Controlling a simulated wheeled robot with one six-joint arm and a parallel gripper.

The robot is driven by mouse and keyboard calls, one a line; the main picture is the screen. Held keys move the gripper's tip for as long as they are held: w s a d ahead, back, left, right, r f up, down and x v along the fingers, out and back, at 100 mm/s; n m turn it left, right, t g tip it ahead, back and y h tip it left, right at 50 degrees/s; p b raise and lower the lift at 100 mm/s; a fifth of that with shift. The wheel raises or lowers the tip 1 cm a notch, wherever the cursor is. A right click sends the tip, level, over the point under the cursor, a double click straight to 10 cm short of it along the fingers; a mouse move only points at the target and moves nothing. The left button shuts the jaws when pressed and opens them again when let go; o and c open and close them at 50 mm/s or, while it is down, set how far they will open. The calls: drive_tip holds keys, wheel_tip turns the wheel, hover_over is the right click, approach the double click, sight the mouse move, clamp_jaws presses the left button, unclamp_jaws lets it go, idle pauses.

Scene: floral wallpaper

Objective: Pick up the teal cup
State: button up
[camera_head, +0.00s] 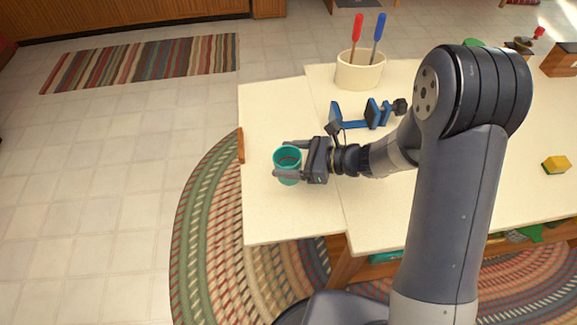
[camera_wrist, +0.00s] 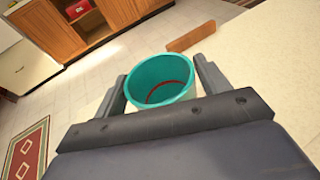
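The teal cup (camera_head: 288,165) stands upright near the left end of the cream tabletop in the head view. My gripper (camera_head: 284,160) reaches it from the right, with one finger on its far side and one on its near side. In the wrist view the teal cup (camera_wrist: 160,82) sits between the two fingers of my gripper (camera_wrist: 158,84). A reddish ring or band shows inside the cup. The fingers are spread and look close to the cup's sides; firm contact is not clear.
A blue clamp (camera_head: 366,115) lies behind my gripper. A cream crock (camera_head: 359,70) with red and blue-handled tools stands at the back. A yellow block (camera_head: 556,165) sits at the right. A small wooden piece (camera_head: 241,146) is at the table's left edge. The front left tabletop is clear.

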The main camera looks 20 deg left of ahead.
drive_tip(key=c, duration=0.7)
drive_tip(key=shift+r, duration=0.15)
